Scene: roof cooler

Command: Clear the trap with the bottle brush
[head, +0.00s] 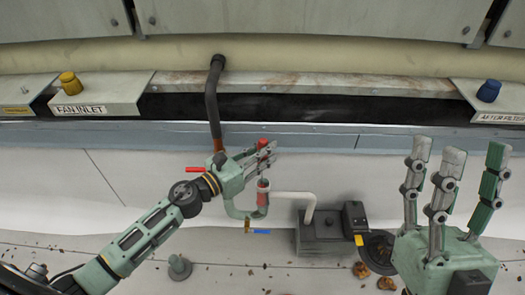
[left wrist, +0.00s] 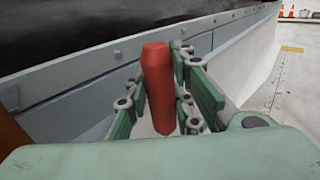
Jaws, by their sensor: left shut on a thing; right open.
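My left gripper (head: 263,153) is shut on a red handle, taken to be the bottle brush (left wrist: 158,85). The handle stands upright between the fingers in the left wrist view, and its red top (head: 263,143) shows above them in the head view. A pale green U-shaped trap (head: 240,213) lies just below this gripper. Red shows at the trap's right-hand upright, under the fingers; I cannot tell how far the brush is inside. Bristles are not visible. My right gripper (head: 445,190) is open and empty at the lower right, apart from the trap.
A white pipe (head: 290,196) runs from the trap to a dark box (head: 322,232). A black pipe (head: 212,100) rises behind. Red (head: 195,170) and blue (head: 261,232) valve levers sit close by. Blue (head: 488,91) and yellow (head: 70,84) knobs stand on the ledge. Leaves litter the floor.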

